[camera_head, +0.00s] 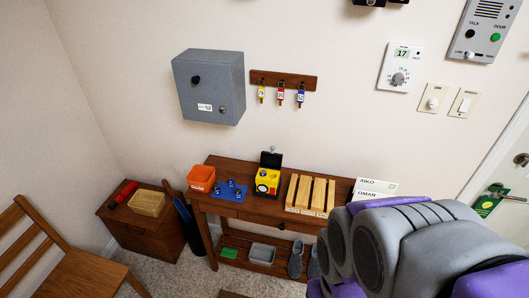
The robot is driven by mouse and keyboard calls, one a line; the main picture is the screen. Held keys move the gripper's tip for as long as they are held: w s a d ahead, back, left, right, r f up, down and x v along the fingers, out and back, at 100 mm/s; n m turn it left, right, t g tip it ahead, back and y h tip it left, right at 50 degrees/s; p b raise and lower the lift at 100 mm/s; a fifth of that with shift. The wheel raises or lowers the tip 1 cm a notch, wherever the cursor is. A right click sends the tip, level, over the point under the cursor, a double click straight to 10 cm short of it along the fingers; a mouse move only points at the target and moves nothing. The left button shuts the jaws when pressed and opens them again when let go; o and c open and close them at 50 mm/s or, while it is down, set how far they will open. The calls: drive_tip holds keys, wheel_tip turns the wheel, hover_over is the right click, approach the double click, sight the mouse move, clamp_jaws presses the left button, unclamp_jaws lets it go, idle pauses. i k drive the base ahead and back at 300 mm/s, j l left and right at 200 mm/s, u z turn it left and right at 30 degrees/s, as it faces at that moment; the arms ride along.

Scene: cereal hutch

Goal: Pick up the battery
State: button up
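Several small dark blue pieces (238,194) stand on a blue mat (222,195) on the wooden console table; they may be batteries, but they are too small to tell for sure. A yellow device (266,181) with a dark raised lid stands just right of the mat. My arm fills the lower right in grey and purple. I cannot make out my gripper's fingers, and nothing held shows.
An orange bin (201,178) stands left of the mat, and a wooden slotted rack (311,194) right of the yellow device. White name cards (376,188) are near my arm. A low cabinet (137,225) and a chair (52,255) are at left. A grey box (209,86) hangs above.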

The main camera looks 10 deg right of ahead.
sight(238, 193)
drive_tip(key=i+j+z, duration=0.1)
drive_tip(key=j+z, duration=0.45)
drive_tip(key=z, duration=0.15)
drive_tip(key=i+j+z, duration=0.1)
drive_tip(key=j+z, duration=0.35)
drive_tip(key=j, duration=0.95)
drive_tip(key=k+j+z, duration=0.1)
drive_tip(key=j, duration=0.95)
